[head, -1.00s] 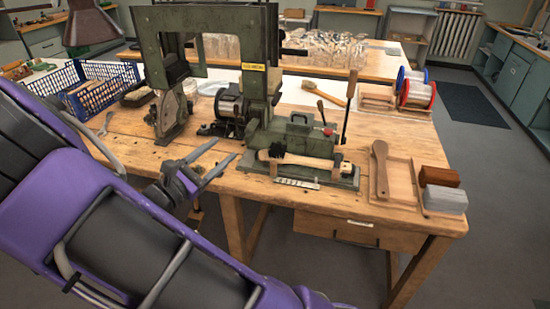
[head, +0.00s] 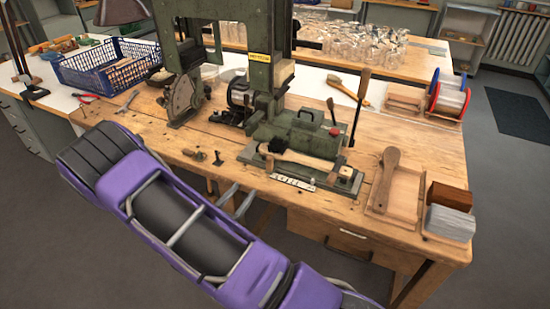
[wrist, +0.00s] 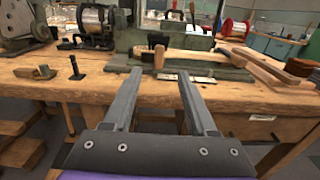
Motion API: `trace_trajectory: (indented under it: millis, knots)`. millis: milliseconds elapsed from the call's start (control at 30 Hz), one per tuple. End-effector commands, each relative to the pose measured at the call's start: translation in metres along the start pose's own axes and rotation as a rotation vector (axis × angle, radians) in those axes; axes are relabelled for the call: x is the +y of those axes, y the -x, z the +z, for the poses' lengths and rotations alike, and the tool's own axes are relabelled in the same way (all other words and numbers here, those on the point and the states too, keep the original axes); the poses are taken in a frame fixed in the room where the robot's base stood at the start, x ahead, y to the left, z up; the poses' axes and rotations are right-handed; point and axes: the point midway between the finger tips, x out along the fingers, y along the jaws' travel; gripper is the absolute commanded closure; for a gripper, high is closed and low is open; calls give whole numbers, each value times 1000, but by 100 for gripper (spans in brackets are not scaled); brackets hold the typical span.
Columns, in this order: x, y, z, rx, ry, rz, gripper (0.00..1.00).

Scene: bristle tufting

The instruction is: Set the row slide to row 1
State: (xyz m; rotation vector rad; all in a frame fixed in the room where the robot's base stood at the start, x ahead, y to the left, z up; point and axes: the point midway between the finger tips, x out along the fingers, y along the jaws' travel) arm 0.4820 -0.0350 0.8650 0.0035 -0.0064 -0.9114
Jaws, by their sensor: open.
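The green tufting machine (head: 300,135) stands on the wooden bench. Along its front base lies a pale marked strip (head: 293,181), which seems to be the row scale; it also shows in the wrist view (wrist: 192,78). A small upright wooden knob (wrist: 159,56) stands at the strip's left end, probably the slide's handle. I cannot read which row it is at. A brush with a wooden handle (head: 310,160) and dark bristles lies across the machine just behind. My gripper (head: 237,200) is open and empty, in front of the bench edge. In the wrist view its fingers (wrist: 160,72) point toward the knob, apart from it.
Small loose parts (head: 205,156) lie on the bench left of the strip. A wooden tray (head: 404,195) with a paddle, and brown and grey blocks (head: 450,221), are at the right. A lever (head: 359,105) rises from the machine. The front bench edge is close below my gripper.

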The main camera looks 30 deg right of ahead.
Motion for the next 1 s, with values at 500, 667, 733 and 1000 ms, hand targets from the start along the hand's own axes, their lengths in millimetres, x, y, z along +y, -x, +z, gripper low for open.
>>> trace_trajectory:
  millis: [500, 667, 733, 1000]
  knots:
    - [-2, -74, -4, 3, 4, -1, 43]
    - [-2, -109, -4, 3, 3, -1, 43]
    - [-1, -124, -4, 4, 4, -1, 43]
    - [-1, -164, -4, 4, 4, 1, 43]
